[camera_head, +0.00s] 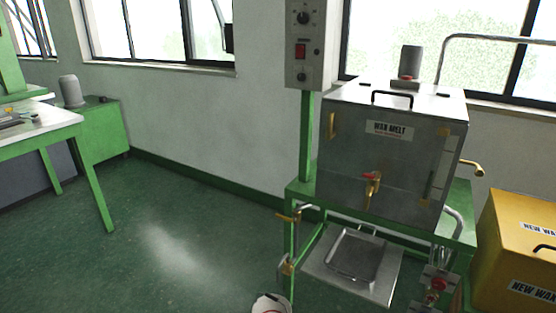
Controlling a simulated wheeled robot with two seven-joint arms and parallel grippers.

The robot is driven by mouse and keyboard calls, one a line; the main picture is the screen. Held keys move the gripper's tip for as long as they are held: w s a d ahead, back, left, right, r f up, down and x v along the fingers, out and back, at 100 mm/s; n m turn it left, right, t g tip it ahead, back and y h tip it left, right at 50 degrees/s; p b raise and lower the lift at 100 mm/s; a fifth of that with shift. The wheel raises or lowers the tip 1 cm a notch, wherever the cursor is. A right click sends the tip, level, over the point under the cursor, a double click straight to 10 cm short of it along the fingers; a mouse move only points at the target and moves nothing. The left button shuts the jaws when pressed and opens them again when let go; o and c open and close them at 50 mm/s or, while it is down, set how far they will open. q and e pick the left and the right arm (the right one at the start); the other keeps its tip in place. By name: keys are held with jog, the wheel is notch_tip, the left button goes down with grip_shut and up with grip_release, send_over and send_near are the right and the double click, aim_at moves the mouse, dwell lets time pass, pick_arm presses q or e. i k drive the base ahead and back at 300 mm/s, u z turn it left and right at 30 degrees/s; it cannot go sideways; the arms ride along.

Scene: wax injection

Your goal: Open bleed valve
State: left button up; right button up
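The grey metal wax melt tank (350,150) stands on a green frame at the right of the head view. A brass tap with a red handle (371,186) sticks out of its front. A brass handle (288,217) and another brass fitting (287,268) sit on pipework at the frame's left leg. A brass spout (472,168) shows on the tank's right side. A red-knobbed metal fitting (438,284) is at the lower right. No label shows which of these is the bleed valve. Neither of my grippers can be made out.
A metal tray (390,290) lies under the tank's tap. A yellow box (515,255) stands at the right. A control box (304,45) is on a green post. A partly cut-off white object (271,304) is at the bottom edge. The floor at left centre is clear.

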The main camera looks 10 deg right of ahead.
aim_at(478, 172)
jog(key=u, duration=1.45)
jog(key=k, duration=1.7)
jog(key=z, duration=1.95)
jog(key=i, duration=0.5)
jog(key=u, duration=0.05)
